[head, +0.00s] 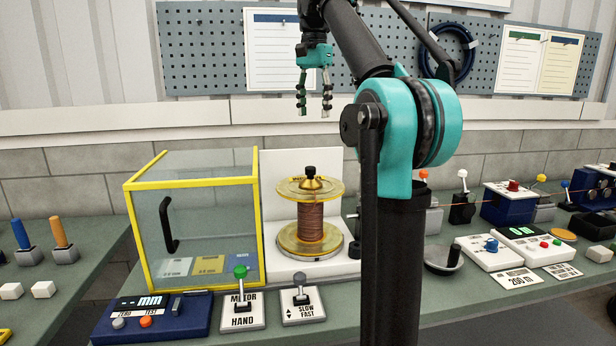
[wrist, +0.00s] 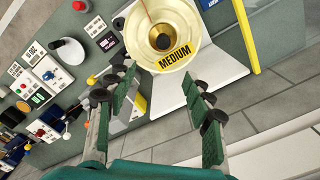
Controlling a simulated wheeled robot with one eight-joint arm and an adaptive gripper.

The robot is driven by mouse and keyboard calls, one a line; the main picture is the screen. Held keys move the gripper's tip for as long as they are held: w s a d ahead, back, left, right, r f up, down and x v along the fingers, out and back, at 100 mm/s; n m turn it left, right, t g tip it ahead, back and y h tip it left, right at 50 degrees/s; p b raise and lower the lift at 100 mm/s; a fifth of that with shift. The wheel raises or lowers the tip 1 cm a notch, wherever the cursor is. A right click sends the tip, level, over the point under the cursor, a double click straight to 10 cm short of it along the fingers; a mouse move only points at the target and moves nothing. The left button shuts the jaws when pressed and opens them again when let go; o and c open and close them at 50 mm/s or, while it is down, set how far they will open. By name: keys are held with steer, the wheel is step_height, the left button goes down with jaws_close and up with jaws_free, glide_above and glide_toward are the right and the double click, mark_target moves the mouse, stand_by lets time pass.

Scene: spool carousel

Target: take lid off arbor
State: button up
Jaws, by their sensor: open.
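The arbor holds a spool of copper-coloured wire (head: 311,222) standing upright on a white stand (head: 270,165). On top of the spool lies a yellowish, see-through round lid (head: 311,187), with a black knob (head: 310,170) at its centre. In the wrist view the lid (wrist: 185,45) shows from above with a yellow label reading MEDIUM. My gripper (head: 314,112) is open and empty, high above the spool and apart from it. In the wrist view its two fingers (wrist: 160,100) are spread, with the lid beyond the fingertips.
A yellow-framed clear box (head: 190,182) with a black handle stands left of the spool. In front are a blue mm gauge (head: 152,316), a green-knob lever box (head: 242,310) and a grey-knob lever box (head: 302,304). Control boxes and a black cup (head: 443,259) stand right. Air above the spool is free.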

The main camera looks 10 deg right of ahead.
glide_toward(311, 168)
steer(key=f, duration=0.5)
steer(key=shift+w+d, duration=0.25)
steer(key=shift+d, duration=0.1)
steer(key=shift+a+f, duration=0.2)
steer(key=shift+f, duration=1.15)
steer(key=shift+a+f, duration=0.15)
steer(key=shift+f, duration=1.15)
steer(key=shift+c, duration=0.4)
jaws_close()
